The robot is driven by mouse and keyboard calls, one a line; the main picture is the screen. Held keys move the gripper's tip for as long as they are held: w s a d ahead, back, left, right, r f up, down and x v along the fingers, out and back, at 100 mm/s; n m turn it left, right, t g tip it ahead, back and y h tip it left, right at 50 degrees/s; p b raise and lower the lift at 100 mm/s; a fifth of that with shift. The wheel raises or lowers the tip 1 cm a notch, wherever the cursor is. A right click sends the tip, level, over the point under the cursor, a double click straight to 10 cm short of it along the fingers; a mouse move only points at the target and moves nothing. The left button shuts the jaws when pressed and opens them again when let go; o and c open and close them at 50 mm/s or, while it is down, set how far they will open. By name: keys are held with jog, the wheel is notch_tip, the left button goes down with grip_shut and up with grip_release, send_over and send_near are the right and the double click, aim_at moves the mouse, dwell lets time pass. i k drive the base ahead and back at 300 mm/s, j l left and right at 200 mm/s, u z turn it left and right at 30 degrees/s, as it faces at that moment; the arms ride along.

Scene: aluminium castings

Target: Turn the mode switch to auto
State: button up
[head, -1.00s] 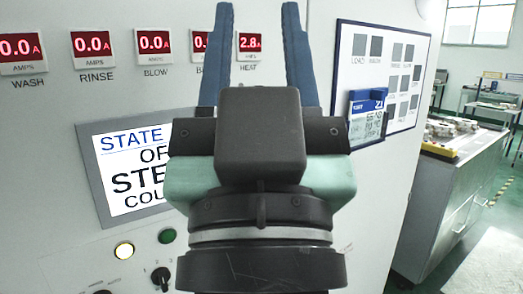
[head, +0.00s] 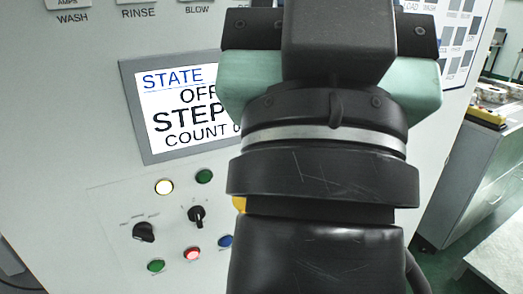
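The control panel (head: 110,200) has two black rotary switches in the head view. A larger knob (head: 144,232) at the left has small labels above it, too small to read. A smaller knob (head: 196,215) stands upright to its right. I cannot tell which one is the mode switch. The screen (head: 188,108) above reads STATE OFF, STEP COUNT. My gripper (head: 337,45) is at the upper right, up and right of both knobs and apart from them.
My arm covers the panel's right part. A grey cabinet (head: 480,165) stands at the right.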

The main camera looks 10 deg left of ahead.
aim_at(143, 231)
jog(key=l+u, duration=0.2)
jog(key=u, duration=0.15)
jog(key=k+l+u, duration=0.15)
jog(key=u, duration=0.25)
jog(key=k+l+u, duration=0.15)
jog(key=u, duration=0.2)
